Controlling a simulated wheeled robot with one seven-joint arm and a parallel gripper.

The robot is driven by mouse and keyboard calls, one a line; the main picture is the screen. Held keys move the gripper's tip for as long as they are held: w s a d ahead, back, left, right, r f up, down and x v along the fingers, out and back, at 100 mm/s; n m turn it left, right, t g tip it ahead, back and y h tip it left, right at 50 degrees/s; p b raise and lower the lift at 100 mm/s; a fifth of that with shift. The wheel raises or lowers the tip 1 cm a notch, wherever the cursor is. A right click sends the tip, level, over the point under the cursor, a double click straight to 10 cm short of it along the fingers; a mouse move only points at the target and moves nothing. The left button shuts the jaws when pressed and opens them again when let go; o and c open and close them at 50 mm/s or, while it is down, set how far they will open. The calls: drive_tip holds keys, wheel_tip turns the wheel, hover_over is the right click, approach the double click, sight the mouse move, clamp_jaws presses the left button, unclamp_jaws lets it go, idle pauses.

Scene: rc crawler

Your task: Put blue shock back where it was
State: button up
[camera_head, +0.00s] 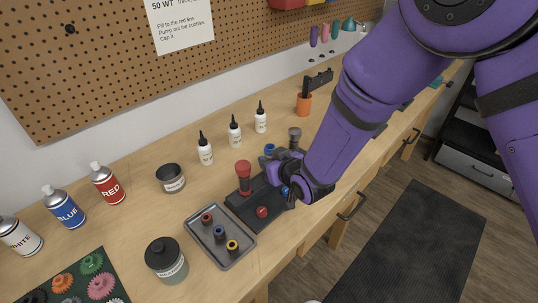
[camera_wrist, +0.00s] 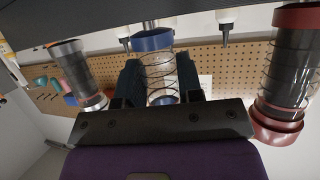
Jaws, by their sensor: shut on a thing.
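The blue shock (camera_wrist: 161,72) is a clear cylinder with a dark coil spring and a blue collar. It sits between the two fingers of my gripper (camera_wrist: 163,88), which is shut on it. In the head view my gripper (camera_head: 281,174) is over the back right of the black stand (camera_head: 238,209) and hides most of the shock. I cannot tell whether the shock's lower end touches the stand. The red shock (camera_head: 244,178) stands upright at the left of the stand and also shows at the right of the wrist view (camera_wrist: 290,70). A round red part (camera_head: 262,212) is on the stand's front.
A grey-capped shock (camera_head: 295,137) stands behind my gripper, close to it. A grey tray (camera_head: 224,266) with small coloured parts lies in front left of the stand. A jar (camera_head: 167,262), a dark cup (camera_head: 171,178) and white bottles (camera_head: 205,151) stand around.

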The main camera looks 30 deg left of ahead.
drive_tip(key=shift+f, duration=0.15)
drive_tip(key=o, duration=1.1)
drive_tip(key=v, duration=1.2)
drive_tip(key=shift+d, duration=0.1)
